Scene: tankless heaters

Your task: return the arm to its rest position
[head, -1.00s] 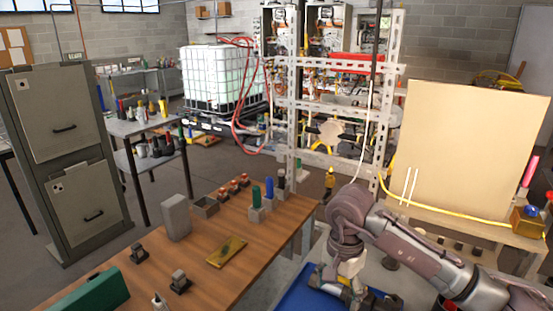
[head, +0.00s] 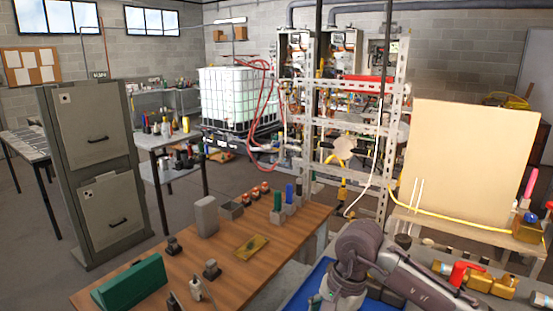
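My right arm (head: 395,270) comes in from the lower right and bends downward at the bottom of the head view. Its lower part (head: 342,285) hangs in front of the blue tray (head: 312,290) and runs off the bottom edge. The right gripper's fingers are out of the picture, so what they hold cannot be seen. My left arm and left gripper are not in view.
A wooden table (head: 285,262) at left-centre carries a green block (head: 130,285), a grey block (head: 206,216) and small parts. A grey workbench at right holds brass fittings and a red-handled valve (head: 465,273). A metal rack (head: 345,128) with heaters stands behind.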

